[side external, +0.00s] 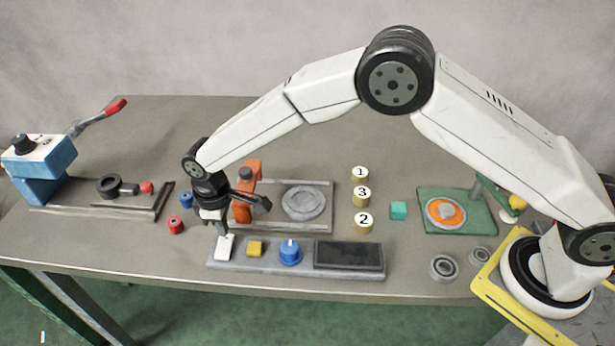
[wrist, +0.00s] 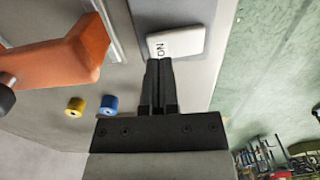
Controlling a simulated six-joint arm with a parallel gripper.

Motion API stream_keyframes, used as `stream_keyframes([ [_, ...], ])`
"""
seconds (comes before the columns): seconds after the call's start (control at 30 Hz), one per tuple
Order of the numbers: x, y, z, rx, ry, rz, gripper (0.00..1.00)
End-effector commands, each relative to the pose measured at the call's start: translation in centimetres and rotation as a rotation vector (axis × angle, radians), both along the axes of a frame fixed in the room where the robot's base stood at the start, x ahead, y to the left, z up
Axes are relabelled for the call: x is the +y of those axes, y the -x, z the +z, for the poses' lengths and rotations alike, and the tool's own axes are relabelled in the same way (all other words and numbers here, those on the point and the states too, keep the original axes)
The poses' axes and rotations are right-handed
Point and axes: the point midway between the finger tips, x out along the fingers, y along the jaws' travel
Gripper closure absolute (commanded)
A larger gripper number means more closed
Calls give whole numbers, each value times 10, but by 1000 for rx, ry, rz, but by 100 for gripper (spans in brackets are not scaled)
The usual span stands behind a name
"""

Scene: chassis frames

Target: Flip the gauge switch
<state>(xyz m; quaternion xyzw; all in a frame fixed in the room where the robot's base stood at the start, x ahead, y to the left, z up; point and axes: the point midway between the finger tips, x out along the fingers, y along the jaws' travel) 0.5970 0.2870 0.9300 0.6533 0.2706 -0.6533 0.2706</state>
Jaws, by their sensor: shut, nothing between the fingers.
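The gauge panel is a long grey base (side external: 300,268) near the table's front edge. It carries a white rocker switch (side external: 224,247) at its left end, a yellow button (side external: 255,248), a blue knob (side external: 290,252) and a dark display (side external: 349,255). My gripper (side external: 222,232) points down at the switch, shut and empty. In the wrist view its closed fingertips (wrist: 159,63) are at the switch's near edge; I cannot tell whether they touch it. The fingers hide a little of the panel.
Just behind the panel is an orange clamp fixture (side external: 243,200) with a round grey disc (side external: 303,202), close to my gripper. A red spool (side external: 176,225) and a blue one (side external: 186,200) lie to the left. Numbered brass weights (side external: 361,220) stand behind the display. The table's front edge is near.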

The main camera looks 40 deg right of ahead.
Motion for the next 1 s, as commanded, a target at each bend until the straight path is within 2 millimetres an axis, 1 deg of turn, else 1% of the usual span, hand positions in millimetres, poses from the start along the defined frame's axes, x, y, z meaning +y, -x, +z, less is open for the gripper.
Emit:
stream_keyframes([
  [1.0, 0, 0, -11, 1, 1, 0, 100],
])
